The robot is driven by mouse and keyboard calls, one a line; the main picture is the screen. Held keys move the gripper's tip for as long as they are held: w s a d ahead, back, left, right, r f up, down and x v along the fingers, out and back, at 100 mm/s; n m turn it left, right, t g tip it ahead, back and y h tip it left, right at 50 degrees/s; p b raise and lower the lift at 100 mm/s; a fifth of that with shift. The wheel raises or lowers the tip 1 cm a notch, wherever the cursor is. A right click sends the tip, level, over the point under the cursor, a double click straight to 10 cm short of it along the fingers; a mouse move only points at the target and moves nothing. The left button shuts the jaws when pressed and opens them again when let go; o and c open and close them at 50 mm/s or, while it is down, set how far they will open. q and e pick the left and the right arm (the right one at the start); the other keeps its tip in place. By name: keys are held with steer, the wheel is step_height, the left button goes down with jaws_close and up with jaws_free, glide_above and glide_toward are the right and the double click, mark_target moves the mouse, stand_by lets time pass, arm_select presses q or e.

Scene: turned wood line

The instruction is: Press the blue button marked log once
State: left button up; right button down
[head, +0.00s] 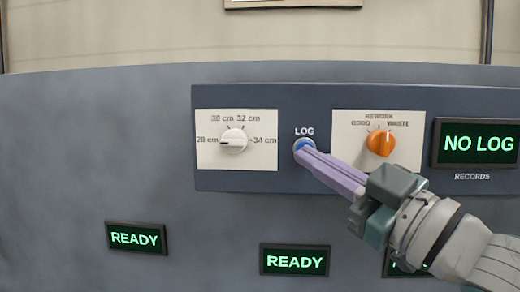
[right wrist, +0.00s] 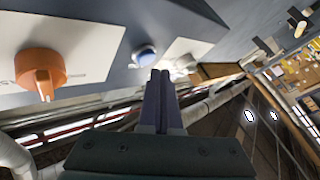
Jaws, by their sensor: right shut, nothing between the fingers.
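The blue button (head: 304,144) sits in a pale ring under the word LOG on the dark blue panel (head: 290,100). My right gripper (head: 306,153) is shut and empty, and its purple fingers point at the button. In the head view the fingertips overlap the button's lower part. In the right wrist view the blue button (right wrist: 145,55) shows just beyond and left of the fingertips (right wrist: 160,73). I cannot tell whether they touch it. The records display (head: 478,143) reads NO LOG. My left gripper is not in view.
A white dial (head: 233,140) with cm marks is left of the button. An orange knob (head: 380,143) is close on its right, above my right gripper; it also shows in the right wrist view (right wrist: 41,72). Displays reading READY (head: 136,238) sit lower on the grey front.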

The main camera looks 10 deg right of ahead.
steer(key=shift+w, duration=0.1)
stand_by(0.3)
steer(key=shift+w+d, duration=0.1)
steer(key=shift+w, duration=0.25)
steer(key=shift+w+d+b, duration=0.15)
steer(key=shift+w+b, duration=0.15)
steer(key=shift+w, duration=0.05)
stand_by(0.6)
steer(key=shift+s, duration=0.1)
steer(key=shift+s+a+p, duration=0.25)
steer(key=shift+s+p, duration=0.25)
steer(key=shift+s, duration=0.2)
